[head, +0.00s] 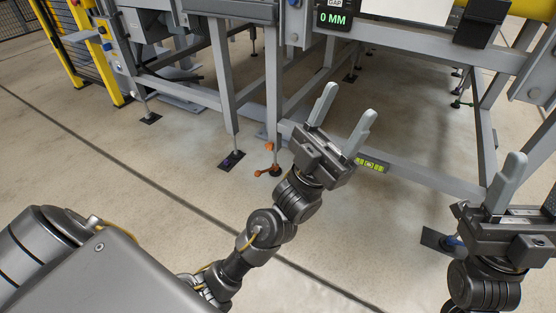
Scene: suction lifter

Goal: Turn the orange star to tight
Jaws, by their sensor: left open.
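Orange parts show at the foot of a grey frame leg, just left of my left gripper. A small orange piece (268,147) is higher on the leg, and an orange piece with arms (266,172) is lower, near the floor. They are too small to tell which one is the star or how it is turned. My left gripper (347,106) is open and empty, its two grey fingers apart and pointing up, right of the orange parts and apart from them in the picture. My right gripper (513,165) is at the right edge with one finger clear; the rest is cut off.
A grey steel frame (222,80) stands on several feet, with a low crossbar (415,178) behind my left gripper. A yellow-green level (373,163) is on that bar. A display (333,18) reads 0 MM. The concrete floor (120,180) at left is clear.

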